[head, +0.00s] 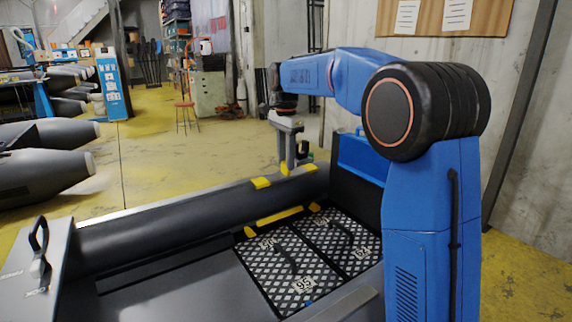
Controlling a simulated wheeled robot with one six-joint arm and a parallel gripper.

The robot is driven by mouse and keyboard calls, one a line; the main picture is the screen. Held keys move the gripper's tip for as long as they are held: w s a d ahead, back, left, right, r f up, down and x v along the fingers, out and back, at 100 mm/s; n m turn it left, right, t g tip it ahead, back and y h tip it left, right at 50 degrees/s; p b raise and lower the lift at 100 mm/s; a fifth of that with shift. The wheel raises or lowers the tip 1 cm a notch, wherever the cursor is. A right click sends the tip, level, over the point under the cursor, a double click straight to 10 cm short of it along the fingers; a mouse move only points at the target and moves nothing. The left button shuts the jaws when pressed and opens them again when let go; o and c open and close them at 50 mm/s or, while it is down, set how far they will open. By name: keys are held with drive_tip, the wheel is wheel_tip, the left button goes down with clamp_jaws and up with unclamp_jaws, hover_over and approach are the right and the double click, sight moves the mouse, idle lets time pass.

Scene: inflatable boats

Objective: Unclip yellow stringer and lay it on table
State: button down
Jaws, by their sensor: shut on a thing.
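My gripper (288,165) hangs fingers down above the boat's far grey tube. I cannot make out a table surface clearly near the gripper.
The grey boat tube (170,215) runs across the middle. Black-and-white patterned floor panels (290,270) with dark handles lie in the boat. A blue box (362,157) stands behind, right of the gripper. Grey boats (40,175) lie at left. Yellow floor is open beyond the tube.

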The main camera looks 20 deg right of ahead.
drive_tip(key=shift+r, duration=0.1)
drive_tip(key=shift+r, duration=2.35)
drive_tip(key=shift+r, duration=0.1)
